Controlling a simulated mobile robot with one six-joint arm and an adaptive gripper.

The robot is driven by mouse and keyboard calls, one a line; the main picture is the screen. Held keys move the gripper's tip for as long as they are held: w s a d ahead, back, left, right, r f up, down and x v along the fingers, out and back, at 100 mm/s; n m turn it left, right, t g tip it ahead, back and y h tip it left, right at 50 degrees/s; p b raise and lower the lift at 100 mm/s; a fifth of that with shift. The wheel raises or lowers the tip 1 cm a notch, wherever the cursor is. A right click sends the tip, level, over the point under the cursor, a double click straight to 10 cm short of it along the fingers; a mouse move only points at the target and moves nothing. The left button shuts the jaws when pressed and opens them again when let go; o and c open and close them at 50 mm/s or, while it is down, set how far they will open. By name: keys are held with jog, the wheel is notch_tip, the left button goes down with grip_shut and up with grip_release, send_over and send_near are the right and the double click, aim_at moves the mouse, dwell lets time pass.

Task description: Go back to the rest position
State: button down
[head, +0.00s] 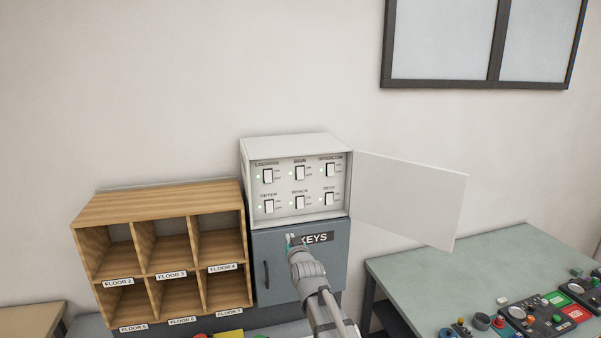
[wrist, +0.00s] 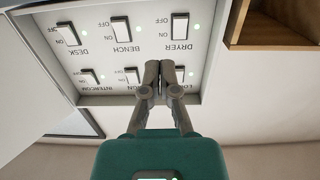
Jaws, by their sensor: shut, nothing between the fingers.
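My gripper (head: 291,240) is shut and empty in the head view. It is raised in front of the grey KEYS cabinet (head: 272,242), near the left end of its KEYS label, just below the white switch box. In the wrist view my gripper (wrist: 165,66) shows its two fingers together, with the switch panel behind them, upside down. The white switch box (head: 296,143) has its door (head: 411,195) swung open to the right. Its panel holds several labelled rocker switches with green lights beside them. The gap between fingertips and panel cannot be judged.
A wooden pigeonhole shelf (head: 158,202) with floor labels stands left of the cabinet. A green-grey table (head: 447,267) with controls and small objects is at the right. The open door juts out above the table's left part. A dark-framed window (head: 443,40) is high on the wall.

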jog(key=s+d+f+g+h+b, duration=0.1)
jog(key=s+d+f+g, duration=0.15)
jog(key=f, duration=0.35)
jog(key=s+d+f+g+h+b, duration=0.1)
jog(key=s+d+f+g+b, duration=0.1)
jog(key=d+f, duration=0.25)
jog(key=s+d+f+m+g+h+b, duration=0.1)
jog(key=s+d+f+g, duration=0.3)
jog(key=s, duration=0.4)
jog(key=s+d+f+m+g+b, duration=0.1)
jog(key=s+d+f+g+b, duration=0.2)
jog(key=s+f, duration=0.4)
jog(key=s+d+f+m+g+h+b, duration=0.1)
jog(key=s+d+f+g+b, duration=0.1)
jog(key=s+d+f+g, duration=0.3)
jog(key=s+d+f, duration=0.1)
jog(key=s, duration=0.3)
jog(key=shift+s+d+f+h+b, duration=0.2)
jog(key=shift+s+d+h+b, duration=0.1)
jog(key=shift+s+b, duration=0.1)
